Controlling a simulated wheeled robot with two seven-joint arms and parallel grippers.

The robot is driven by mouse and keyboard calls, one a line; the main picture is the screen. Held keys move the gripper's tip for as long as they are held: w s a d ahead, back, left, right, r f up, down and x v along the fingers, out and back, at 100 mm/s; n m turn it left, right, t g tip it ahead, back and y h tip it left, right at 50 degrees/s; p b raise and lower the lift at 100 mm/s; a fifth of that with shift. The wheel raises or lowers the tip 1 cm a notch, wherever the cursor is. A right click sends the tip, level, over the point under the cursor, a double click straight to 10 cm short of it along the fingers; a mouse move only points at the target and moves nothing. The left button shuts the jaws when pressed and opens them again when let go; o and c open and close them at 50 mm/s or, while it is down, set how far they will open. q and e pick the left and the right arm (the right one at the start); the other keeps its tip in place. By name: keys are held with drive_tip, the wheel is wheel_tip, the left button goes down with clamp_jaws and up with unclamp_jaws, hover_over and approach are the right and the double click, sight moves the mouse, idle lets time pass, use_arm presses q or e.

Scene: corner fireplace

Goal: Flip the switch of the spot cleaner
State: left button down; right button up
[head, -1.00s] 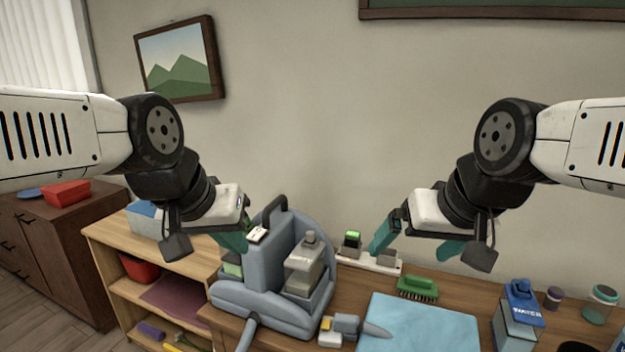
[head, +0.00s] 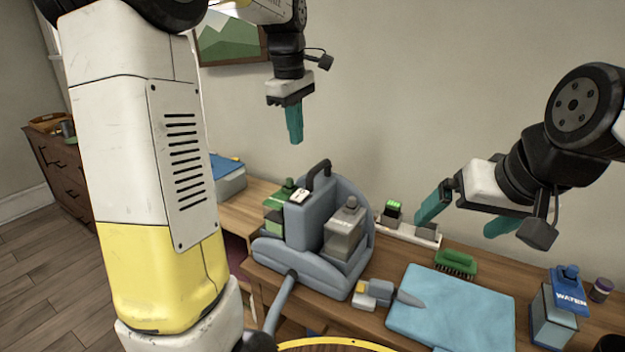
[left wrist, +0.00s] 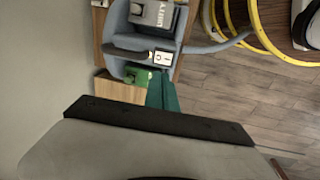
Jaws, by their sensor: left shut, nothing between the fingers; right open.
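The spot cleaner (head: 308,228) is a grey-blue machine with a dark carry handle on the wooden bench. Its small white switch (head: 299,195) sits on top, left of the handle. In the left wrist view the switch (left wrist: 163,57) shows just beyond my left fingertips. My left gripper (head: 295,138) is shut and empty, pointing down above the spot cleaner, apart from it. It also shows in the left wrist view (left wrist: 162,76). My right gripper (head: 462,217) is open and empty, above the bench right of the machine.
A green brush (head: 456,262), a blue cloth (head: 450,308) and a nozzle tool (head: 380,293) lie on the bench. A water container (head: 556,310) stands at the right. A green bottle (head: 279,207) is beside the switch. A hose (head: 280,305) runs down in front.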

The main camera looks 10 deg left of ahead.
sight(303, 192)
use_arm(q)
drive_tip(key=shift+w+f, duration=0.1)
drive_tip(key=shift+w, duration=0.2)
drive_tip(key=shift+f, duration=0.15)
drive_tip(key=f, duration=0.4)
drive_tip(key=w+f, duration=0.1)
drive_tip(key=f, duration=0.8)
drive_tip(key=shift+w+d+f, duration=0.25)
drive_tip(key=shift+w+f, duration=0.05)
drive_tip(key=shift+f, duration=0.05)
drive_tip(key=shift+f, duration=0.25)
